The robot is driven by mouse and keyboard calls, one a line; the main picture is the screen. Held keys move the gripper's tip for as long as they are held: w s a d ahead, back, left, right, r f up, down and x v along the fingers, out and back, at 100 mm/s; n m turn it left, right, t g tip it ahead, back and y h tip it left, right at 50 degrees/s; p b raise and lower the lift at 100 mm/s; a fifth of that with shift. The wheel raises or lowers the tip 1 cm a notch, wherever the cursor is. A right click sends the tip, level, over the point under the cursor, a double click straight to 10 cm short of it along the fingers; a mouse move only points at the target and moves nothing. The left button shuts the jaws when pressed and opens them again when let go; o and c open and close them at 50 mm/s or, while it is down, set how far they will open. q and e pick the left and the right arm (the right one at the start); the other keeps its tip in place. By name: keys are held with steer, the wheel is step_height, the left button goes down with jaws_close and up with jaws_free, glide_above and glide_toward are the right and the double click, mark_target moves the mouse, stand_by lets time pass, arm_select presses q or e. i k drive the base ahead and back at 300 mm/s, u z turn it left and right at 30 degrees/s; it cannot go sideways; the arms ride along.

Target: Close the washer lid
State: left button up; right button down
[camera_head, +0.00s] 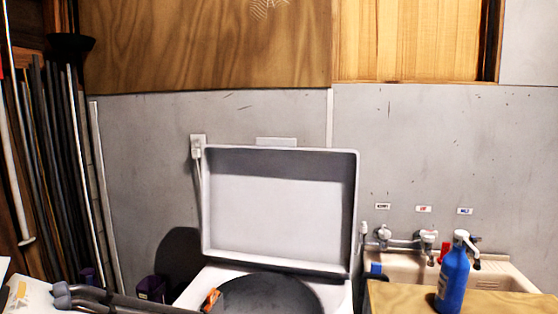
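The washer lid (280,215) stands open and upright, near the middle of the view. Its pale inner panel, framed by a raised rim, faces me. Below it is the white washer top (200,291) with a dark round opening (268,296), cut off by the bottom edge of the view. A small orange object (211,300) shows at the left edge of the opening; I cannot tell what it is. Neither of my grippers can be made out in this view.
A wooden surface (400,298) with a blue bottle (453,280) stands at right, before a sink (500,270) with taps. Dark grey tubes (105,298) lie at lower left. Long poles (60,170) lean at left. A grey wall (430,150) rises behind the lid.

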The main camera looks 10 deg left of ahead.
mark_target(273, 201)
steer(key=u, duration=0.5)
steer(key=k, duration=1.2)
steer(key=z, duration=0.05)
steer(key=i, duration=0.4)
steer(key=z, duration=0.65)
steer(key=i, duration=1.2)
steer(key=u, duration=0.55)
